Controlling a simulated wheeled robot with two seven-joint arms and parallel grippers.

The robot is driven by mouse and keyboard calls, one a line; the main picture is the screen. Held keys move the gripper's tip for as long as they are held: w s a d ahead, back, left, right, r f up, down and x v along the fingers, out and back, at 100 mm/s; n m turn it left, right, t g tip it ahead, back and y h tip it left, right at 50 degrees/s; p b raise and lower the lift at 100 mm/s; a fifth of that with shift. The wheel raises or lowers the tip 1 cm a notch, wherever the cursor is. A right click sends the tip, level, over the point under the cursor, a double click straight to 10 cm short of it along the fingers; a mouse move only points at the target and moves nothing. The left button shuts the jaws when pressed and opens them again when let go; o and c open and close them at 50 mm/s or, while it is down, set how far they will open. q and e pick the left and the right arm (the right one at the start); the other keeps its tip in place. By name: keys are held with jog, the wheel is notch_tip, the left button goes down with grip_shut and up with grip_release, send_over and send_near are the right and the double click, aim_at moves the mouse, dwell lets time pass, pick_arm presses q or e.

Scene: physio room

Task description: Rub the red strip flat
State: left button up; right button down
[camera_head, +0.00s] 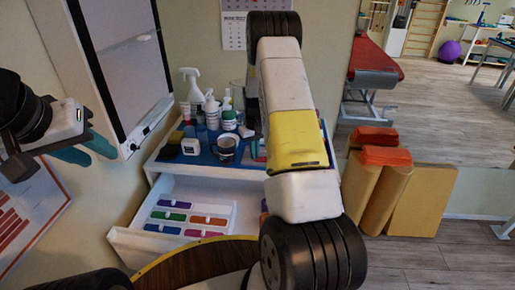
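I cannot single out the red strip for sure. Several coloured strips, purple, green, blue and an orange-red one (208,220), lie in a white organiser in the open drawer (126,240). Red bars (12,226) also show on a pale sheet at the lower left. My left gripper (96,151) is at the left, in front of the wall panel, its teal fingers apart with nothing seen between them. My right arm rises through the middle; dark parts (252,118) show behind it above the cart, and its fingers are hidden.
A round wooden top (190,270) is at the bottom. Yellow cushions (425,202) and a red couch (374,62) stand at right.

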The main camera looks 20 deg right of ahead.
jog(key=shift+a, duration=0.15)
jog(key=shift+r, duration=3.5)
jog(key=shift+s+d+f, duration=0.1)
jog(key=shift+s+d, duration=0.15)
jog(key=shift+d, duration=0.25)
jog(key=s+d+r, duration=0.1)
jog(key=s+d, duration=0.3)
jog(key=d, duration=0.4)
jog(key=shift+d+f, duration=0.2)
jog(key=shift+f, duration=2.9)
jog(key=shift+f, duration=0.75)
jog(key=shift+w+a, duration=0.1)
jog(key=shift+a, duration=0.05)
